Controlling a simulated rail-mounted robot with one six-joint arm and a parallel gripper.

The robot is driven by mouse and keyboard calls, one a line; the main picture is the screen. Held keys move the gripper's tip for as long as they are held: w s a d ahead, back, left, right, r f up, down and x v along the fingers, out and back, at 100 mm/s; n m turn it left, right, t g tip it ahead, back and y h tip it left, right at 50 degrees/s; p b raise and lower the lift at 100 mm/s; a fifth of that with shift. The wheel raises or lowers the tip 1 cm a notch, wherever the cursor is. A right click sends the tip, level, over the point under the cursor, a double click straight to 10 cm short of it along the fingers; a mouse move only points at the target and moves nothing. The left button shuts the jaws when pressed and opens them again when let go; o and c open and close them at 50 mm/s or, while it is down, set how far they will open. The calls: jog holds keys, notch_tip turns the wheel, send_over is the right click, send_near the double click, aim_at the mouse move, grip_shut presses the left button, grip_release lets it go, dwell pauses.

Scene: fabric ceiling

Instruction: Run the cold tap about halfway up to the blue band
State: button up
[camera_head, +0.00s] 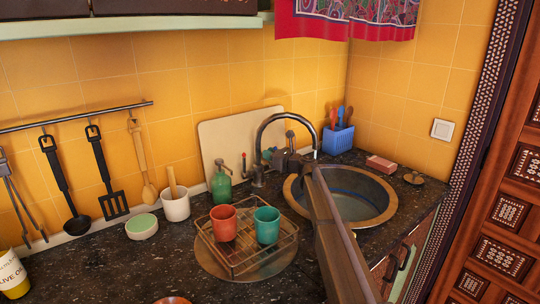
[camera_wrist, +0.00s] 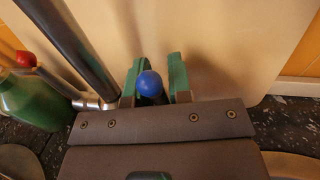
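The dark tap's arched spout (camera_head: 270,124) rises behind the sink (camera_head: 384,211); part of it crosses the upper left of the wrist view (camera_wrist: 72,45). A blue knob (camera_wrist: 149,83) sits between the two green fingers of my gripper (camera_wrist: 156,82). The fingers stand open on either side of it, with the knob nearer the left finger and a gap on its right. In the head view my gripper (camera_head: 269,154) is at the tap, and the blue knob is hidden. A red knob (camera_wrist: 25,58) stands to the left.
A green soap bottle (camera_head: 221,186) stands left of the tap. A wire rack (camera_head: 240,259) holds a red cup (camera_head: 223,223) and a teal cup (camera_head: 267,225). A cream board (camera_head: 225,137) leans behind the tap. My arm crosses the sink's left side.

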grip_shut()
jog(key=shift+w+a+r+p, duration=0.15)
jog(key=shift+r+p, duration=0.25)
jog(key=shift+p, duration=0.45)
jog(key=shift+w+g+h+p, duration=0.1)
jog(key=shift+g+h+p, duration=0.45)
jog(key=shift+p, duration=0.2)
jog(key=shift+w+a+f+h+p, duration=0.15)
jog(key=shift+h+p, duration=0.1)
jog(key=shift+p, duration=0.15)
jog(key=shift+w+a+f+g+h, duration=0.1)
jog(key=shift+w+f+g+h, duration=0.05)
jog(key=shift+f+g+h, duration=0.2)
jog(key=shift+o, duration=2.1)
grip_release()
